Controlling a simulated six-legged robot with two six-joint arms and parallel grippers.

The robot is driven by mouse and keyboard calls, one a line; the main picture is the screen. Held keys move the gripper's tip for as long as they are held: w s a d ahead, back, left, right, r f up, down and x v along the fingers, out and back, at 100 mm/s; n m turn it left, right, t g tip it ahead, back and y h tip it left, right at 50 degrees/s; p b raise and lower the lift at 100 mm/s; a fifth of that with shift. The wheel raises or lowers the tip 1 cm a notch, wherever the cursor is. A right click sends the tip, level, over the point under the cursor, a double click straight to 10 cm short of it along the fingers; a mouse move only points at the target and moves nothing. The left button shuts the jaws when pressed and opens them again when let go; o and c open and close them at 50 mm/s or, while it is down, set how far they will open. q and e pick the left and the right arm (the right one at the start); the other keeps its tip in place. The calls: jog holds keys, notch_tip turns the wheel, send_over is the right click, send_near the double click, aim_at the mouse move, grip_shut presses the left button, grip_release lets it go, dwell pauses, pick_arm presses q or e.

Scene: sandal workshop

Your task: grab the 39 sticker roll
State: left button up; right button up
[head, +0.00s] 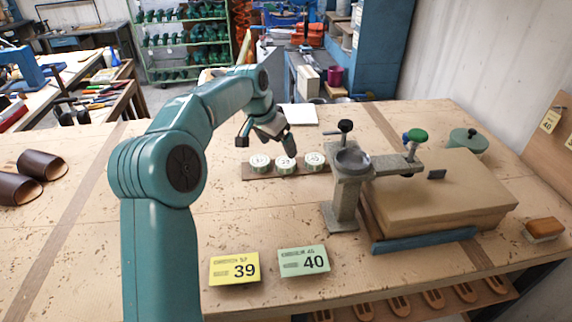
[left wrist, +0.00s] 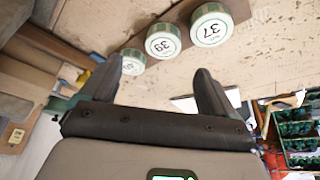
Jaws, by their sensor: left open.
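Three round sticker rolls with green sides and white tops stand in a row on a dark wooden strip (head: 248,175) on the workbench. The 39 sticker roll (head: 286,166) is the middle one, and its number reads clearly in the left wrist view (left wrist: 163,42). The 37 roll (head: 260,163) stands left of it in the head view. The third roll (head: 314,162) stands to the right, partly behind a finger in the left wrist view. My left gripper (head: 266,143) is open and empty, above and behind the row. The 39 roll lies beyond its fingertips, apart from them.
A grey cast stand (head: 345,198) with a dish rises right of the rolls, beside a thick tan block (head: 440,195). A yellow 39 card (head: 234,268) and a green 40 card (head: 303,261) lie in front. A white sheet (head: 298,115) lies behind. Brown sandal pieces (head: 40,165) lie left.

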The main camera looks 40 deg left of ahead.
aim_at(286, 161)
pick_arm(q)
jog(key=shift+x, duration=1.05)
jog(key=shift+f, duration=0.35)
jog(key=shift+s+f, duration=0.1)
jog(key=shift+f, duration=0.2)
jog(key=w+f, duration=0.1)
jog(key=f, duration=0.1)
jog(key=w+f+p, duration=0.1)
jog(key=f, duration=0.1)
jog(key=shift+w+a, duration=0.3)
jog(key=shift+w, duration=0.05)
jog(key=shift+s+f, duration=0.1)
jog(key=shift+f, duration=0.15)
jog(key=shift+w+f, duration=0.1)
jog(key=shift+w, duration=0.1)
jog(key=c, duration=1)
jog(key=shift+s, duration=0.15)
jog(key=shift+c, duration=0.7)
pick_arm(e)
jog(key=shift+s+d+r, duration=0.2)
jog(key=shift+s+r, duration=0.1)
jog(key=shift+r, duration=0.4)
